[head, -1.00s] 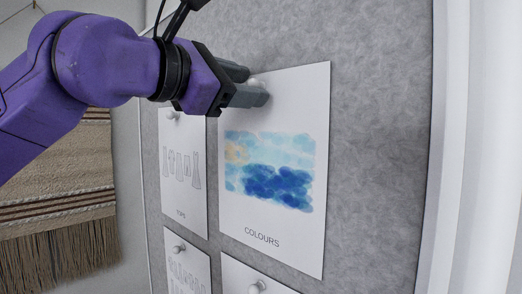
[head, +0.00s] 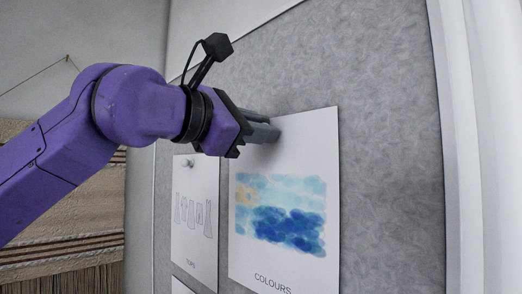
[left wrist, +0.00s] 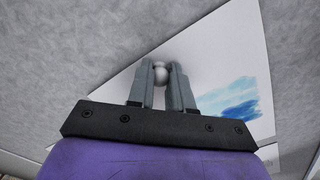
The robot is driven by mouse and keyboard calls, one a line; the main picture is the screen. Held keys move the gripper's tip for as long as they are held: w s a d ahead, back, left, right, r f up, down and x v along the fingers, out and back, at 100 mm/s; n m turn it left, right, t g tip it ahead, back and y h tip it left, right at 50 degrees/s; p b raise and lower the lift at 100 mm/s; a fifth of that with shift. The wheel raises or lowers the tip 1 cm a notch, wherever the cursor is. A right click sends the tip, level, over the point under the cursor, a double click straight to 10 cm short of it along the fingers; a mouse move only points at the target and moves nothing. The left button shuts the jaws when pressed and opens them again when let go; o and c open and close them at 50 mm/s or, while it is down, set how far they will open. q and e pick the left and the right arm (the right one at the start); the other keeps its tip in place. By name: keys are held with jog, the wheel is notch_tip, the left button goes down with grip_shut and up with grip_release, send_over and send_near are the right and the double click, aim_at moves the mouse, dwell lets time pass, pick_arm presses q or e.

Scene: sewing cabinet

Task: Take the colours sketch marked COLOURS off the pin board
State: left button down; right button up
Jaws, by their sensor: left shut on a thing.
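The COLOURS sketch (head: 285,215) is a white sheet with a blue and yellow watercolour patch, flat against the grey pin board (head: 390,160). The sheet also fills the right middle of the left wrist view (left wrist: 222,60). My left gripper (head: 275,132) is at the sheet's top edge, its fingers pointing at the board. In the left wrist view its two fingers are shut on a round white pin (left wrist: 161,73) at the top of the sheet. The fingers hide this pin in the head view. My right gripper is not in view.
The TOPS sheet (head: 193,235) hangs just left of the sketch, with its own pin (head: 187,163). A woven hanging (head: 75,235) is on the wall further left. The board is bare above and to the right, up to its white frame (head: 455,150).

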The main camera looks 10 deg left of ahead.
aim_at(277, 95)
pick_arm(q)
notch_tip(277, 95, up, 6)
jog(key=shift+s+d+p, duration=0.1)
jog(key=shift+d+p, duration=0.05)
jog(key=shift+p, duration=0.3)
jog(key=b+v, duration=0.5)
jog(key=v, duration=1.4)
jog(key=shift+s+a+f+b, duration=0.2)
jog(key=shift+a+f+b, duration=0.1)
jog(key=shift+a+b, duration=0.1)
jog(key=p+v, duration=0.1)
jog(key=v, duration=0.9)
jog(key=shift+p, duration=0.4)
jog(key=shift+d, duration=0.15)
